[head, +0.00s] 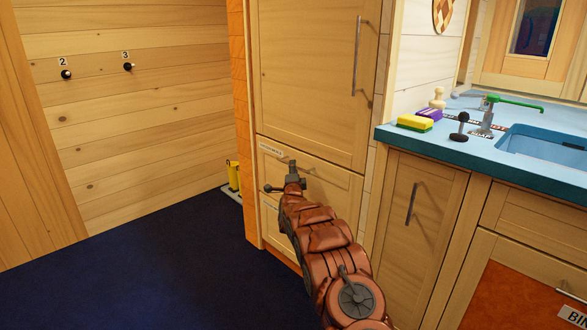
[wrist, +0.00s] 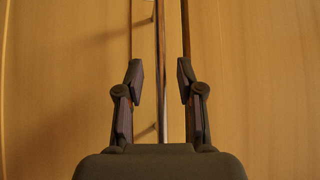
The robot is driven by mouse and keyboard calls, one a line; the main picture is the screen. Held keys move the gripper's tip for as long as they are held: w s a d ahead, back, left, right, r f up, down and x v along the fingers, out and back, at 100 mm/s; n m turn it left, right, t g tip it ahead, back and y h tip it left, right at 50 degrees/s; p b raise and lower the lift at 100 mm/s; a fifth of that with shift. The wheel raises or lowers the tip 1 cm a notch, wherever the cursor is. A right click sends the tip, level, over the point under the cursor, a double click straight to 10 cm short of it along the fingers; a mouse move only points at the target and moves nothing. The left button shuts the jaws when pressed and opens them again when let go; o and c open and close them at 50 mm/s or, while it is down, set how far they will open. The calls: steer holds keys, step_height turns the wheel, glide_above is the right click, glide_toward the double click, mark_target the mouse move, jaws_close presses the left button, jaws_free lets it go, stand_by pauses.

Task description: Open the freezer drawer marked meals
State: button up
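The tall wooden cabinet has a drawer front (head: 330,184) below its big upper door, with a small pale label (head: 271,150) too small to read. A second front (head: 270,228) lies below it, largely hidden by my arm. My gripper (head: 292,172) is in front of the upper drawer front, near the label. In the wrist view my gripper (wrist: 160,82) is open, one finger on each side of a thin metal bar handle (wrist: 162,60). The fingers do not appear to touch the bar. My arm and gripper hide the drawer's handle in the head view.
The upper door (head: 312,75) is shut and has a long vertical handle (head: 357,58). A blue counter (head: 400,135) with a sink and tap stands to the right, above a cabinet (head: 418,215). Dark blue floor (head: 120,280) is clear on the left.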

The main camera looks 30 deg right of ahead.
steer(key=shift+x, duration=1)
steer(key=shift+w+d, duration=0.1)
steer(key=shift+w, duration=0.1)
jaws_close()
